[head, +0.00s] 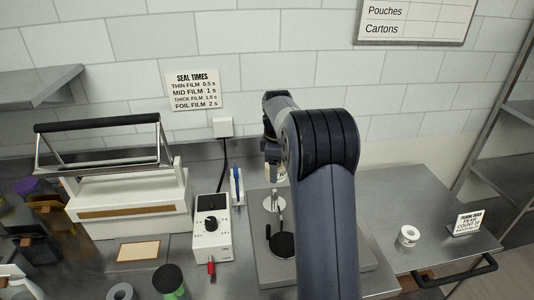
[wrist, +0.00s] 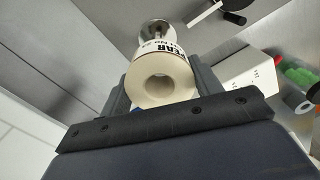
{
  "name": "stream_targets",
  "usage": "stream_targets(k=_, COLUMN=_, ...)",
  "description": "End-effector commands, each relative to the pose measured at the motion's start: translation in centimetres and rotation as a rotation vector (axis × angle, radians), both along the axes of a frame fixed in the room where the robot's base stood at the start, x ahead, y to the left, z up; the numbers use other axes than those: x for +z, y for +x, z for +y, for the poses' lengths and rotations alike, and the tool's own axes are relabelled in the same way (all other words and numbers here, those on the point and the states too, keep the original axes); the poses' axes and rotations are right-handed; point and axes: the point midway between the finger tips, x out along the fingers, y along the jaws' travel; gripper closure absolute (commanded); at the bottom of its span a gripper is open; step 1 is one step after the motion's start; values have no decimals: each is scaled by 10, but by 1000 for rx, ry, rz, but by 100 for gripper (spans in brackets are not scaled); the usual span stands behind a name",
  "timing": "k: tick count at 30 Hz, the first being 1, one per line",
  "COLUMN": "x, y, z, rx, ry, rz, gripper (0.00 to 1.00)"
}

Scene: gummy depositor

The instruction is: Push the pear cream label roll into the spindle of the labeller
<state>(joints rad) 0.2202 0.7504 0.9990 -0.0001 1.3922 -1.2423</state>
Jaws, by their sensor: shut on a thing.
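The pear cream label roll (wrist: 163,80) is cream-white with a thick ring end and a printed band reading PEAR. My gripper (wrist: 164,88) is shut on it, one dark finger on each side, in the wrist view. The labeller's spindle (wrist: 155,29) shows as a metal disc and post just beyond the roll; whether they touch is unclear. In the head view my gripper (head: 270,150) is above the labeller (head: 262,268), mostly hidden behind my arm. Only a sliver of the roll shows there. The labeller's metal disc (head: 273,204) and a round black part (head: 282,245) are visible below.
A white control box (head: 211,228) with a red lever and a bag sealer (head: 128,200) stand to the left. Another white roll (head: 408,236) and a small sign (head: 467,222) sit on the right-hand counter.

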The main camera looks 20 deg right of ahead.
Motion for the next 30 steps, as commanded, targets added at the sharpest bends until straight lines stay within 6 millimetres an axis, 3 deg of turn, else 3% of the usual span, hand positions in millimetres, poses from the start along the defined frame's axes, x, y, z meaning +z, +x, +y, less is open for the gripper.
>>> stream_targets(k=20, x=1, y=0, z=0, rx=-1, ry=1, rz=-1, gripper=80)
stream_targets(k=30, x=-36, y=0, z=0, rx=0, ry=1, rz=1, gripper=80)
